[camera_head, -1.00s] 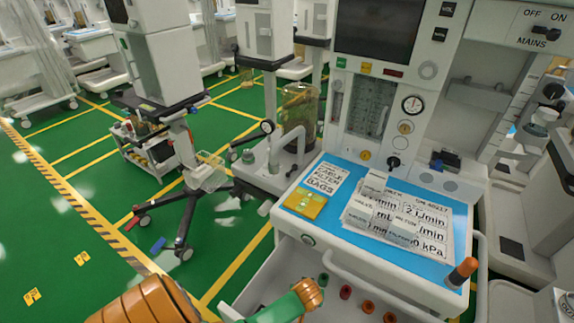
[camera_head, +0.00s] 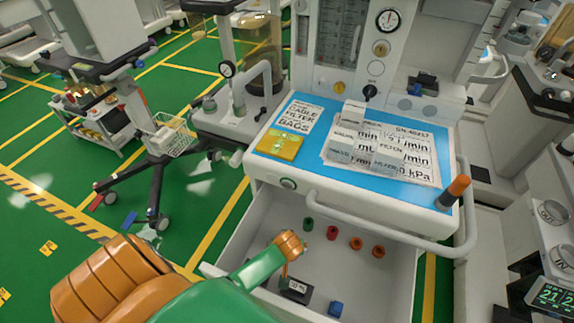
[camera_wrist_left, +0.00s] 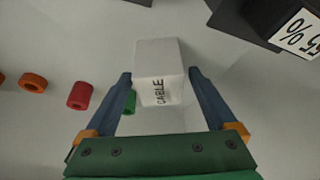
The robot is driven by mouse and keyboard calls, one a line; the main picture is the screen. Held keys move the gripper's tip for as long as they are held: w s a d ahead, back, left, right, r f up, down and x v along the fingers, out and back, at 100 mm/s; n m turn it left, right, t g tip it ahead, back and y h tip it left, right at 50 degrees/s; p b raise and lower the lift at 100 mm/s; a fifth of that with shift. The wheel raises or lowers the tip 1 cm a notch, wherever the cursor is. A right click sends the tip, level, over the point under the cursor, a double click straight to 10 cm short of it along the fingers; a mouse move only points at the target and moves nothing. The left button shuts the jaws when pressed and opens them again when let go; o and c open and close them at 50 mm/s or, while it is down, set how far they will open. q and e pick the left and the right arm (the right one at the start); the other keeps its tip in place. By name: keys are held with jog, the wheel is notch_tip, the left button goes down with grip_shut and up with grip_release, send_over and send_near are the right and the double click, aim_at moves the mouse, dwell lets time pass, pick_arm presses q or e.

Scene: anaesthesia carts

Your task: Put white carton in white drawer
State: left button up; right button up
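The white drawer (camera_head: 335,262) stands pulled out under the blue-topped machine. My left arm reaches in from the bottom of the head view, with its end over the drawer. The grey drawer floor lies behind the carton. The carton and fingertips cannot be made out in the head view. My right gripper is not in view.
Several coloured rings (camera_head: 356,243), a black box (camera_head: 297,290) and a blue cube (camera_head: 335,309) lie in the drawer. Several white cartons (camera_head: 388,158) and a yellow packet (camera_head: 279,145) sit on the blue top (camera_head: 318,160). The drawer's right part is mostly clear.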

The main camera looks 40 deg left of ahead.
pick_arm(q)
jog(key=shift+r+p, duration=0.3)
jog(key=shift+r, duration=0.1)
jog(key=p+v, duration=0.4)
jog(key=v, duration=0.7)
jog(key=shift+s+r, duration=0.15)
jog(key=shift+r, duration=0.1)
jog(key=shift+d, duration=0.15)
